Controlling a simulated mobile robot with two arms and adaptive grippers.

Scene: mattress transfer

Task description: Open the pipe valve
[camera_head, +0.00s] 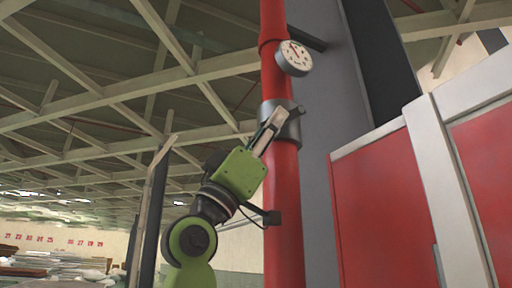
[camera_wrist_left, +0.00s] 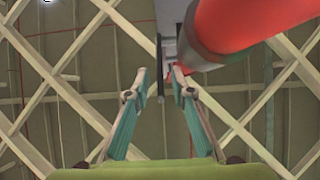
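The red pipe (camera_head: 284,200) stands upright in the head view and carries a grey collar-like fitting (camera_head: 290,128). In the left wrist view the pipe (camera_wrist_left: 235,25) comes in from the upper right, with the grey fitting (camera_wrist_left: 172,22) beside it. My left gripper (camera_head: 277,116) reaches up to the fitting's left side. In the wrist view its two fingers (camera_wrist_left: 160,71) are apart, and a thin dark bar (camera_wrist_left: 160,52) shows between the tips. I cannot tell whether the bar touches a finger or is the valve handle. My right gripper is out of view.
A round white gauge (camera_head: 293,58) sits on the pipe above the fitting. A grey column (camera_head: 350,95) and red panels with a pale frame (camera_head: 385,200) stand to the right. Stacked material (camera_head: 60,265) lies far off at lower left. Open air lies left of my arm.

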